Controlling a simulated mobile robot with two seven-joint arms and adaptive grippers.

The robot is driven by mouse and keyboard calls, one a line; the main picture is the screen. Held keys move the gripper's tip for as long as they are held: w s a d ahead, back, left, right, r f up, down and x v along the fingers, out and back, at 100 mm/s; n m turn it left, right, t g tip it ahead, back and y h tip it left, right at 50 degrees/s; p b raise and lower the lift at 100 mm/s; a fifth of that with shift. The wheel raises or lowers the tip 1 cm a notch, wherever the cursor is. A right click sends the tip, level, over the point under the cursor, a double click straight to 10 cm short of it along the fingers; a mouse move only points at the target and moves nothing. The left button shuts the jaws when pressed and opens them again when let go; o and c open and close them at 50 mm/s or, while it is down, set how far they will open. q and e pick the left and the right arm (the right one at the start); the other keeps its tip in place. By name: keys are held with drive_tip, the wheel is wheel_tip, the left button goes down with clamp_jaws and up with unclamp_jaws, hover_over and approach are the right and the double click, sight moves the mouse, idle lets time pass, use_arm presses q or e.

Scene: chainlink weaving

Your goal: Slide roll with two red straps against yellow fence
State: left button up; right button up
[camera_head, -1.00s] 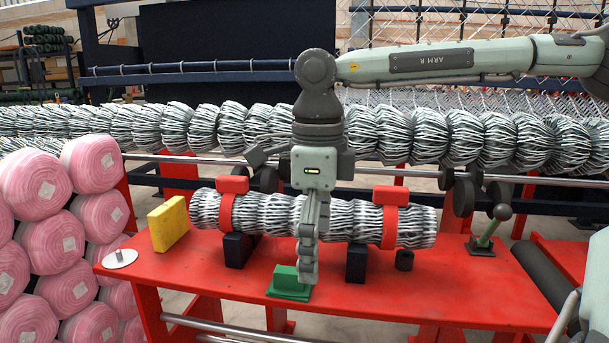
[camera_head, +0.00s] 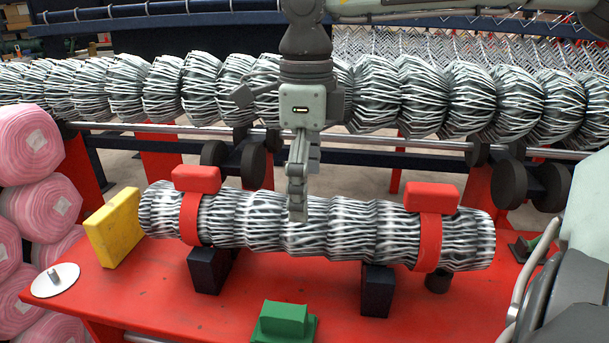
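The wire-mesh roll (camera_head: 330,228) lies lengthwise above the red table (camera_head: 150,295), with a red strap near its left end (camera_head: 190,215) and another near its right end (camera_head: 430,240). The yellow fence (camera_head: 116,228) stands upright at the roll's left end. The roll's end meets the fence's edge in the picture; I cannot tell whether they touch. My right gripper (camera_head: 298,208) points down at the middle of the roll, its fingertips overlapping the roll's upper part. The fingers line up one behind the other, so their opening is hidden. My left gripper is out of view.
Dark support blocks (camera_head: 208,270) and (camera_head: 377,290) stand under the roll. A green block (camera_head: 284,322) sits in front of it. A row of mesh coils (camera_head: 400,92) runs behind. Pink rolls (camera_head: 45,207) are stacked at left. A white disc with a peg (camera_head: 55,281) lies near the fence.

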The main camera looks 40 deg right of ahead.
sight(259, 221)
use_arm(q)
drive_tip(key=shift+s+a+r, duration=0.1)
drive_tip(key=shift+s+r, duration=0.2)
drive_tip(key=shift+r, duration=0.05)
use_arm(e)
wheel_tip(259, 221, down, 7)
drive_tip(key=shift+s+f, duration=0.1)
drive_tip(key=shift+f, duration=0.05)
drive_tip(key=shift+c, duration=0.6)
drive_tip(key=c, duration=1.4)
drive_tip(key=shift+r, duration=0.25)
drive_tip(key=shift+c, duration=1.1)
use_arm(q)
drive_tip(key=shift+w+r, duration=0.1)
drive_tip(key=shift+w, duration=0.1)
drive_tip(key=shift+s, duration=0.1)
use_arm(e)
drive_tip(key=shift+w+a, duration=0.1)
drive_tip(key=shift+w, duration=0.15)
use_arm(q)
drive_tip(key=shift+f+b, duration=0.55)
drive_tip(key=shift+b, duration=0.05)
use_arm(e)
drive_tip(key=shift+w+a, duration=0.55)
drive_tip(key=shift+w, duration=0.2)
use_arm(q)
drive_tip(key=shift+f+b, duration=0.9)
use_arm(e)
drive_tip(key=shift+w+a, duration=1.75)
drive_tip(key=shift+w, duration=0.3)
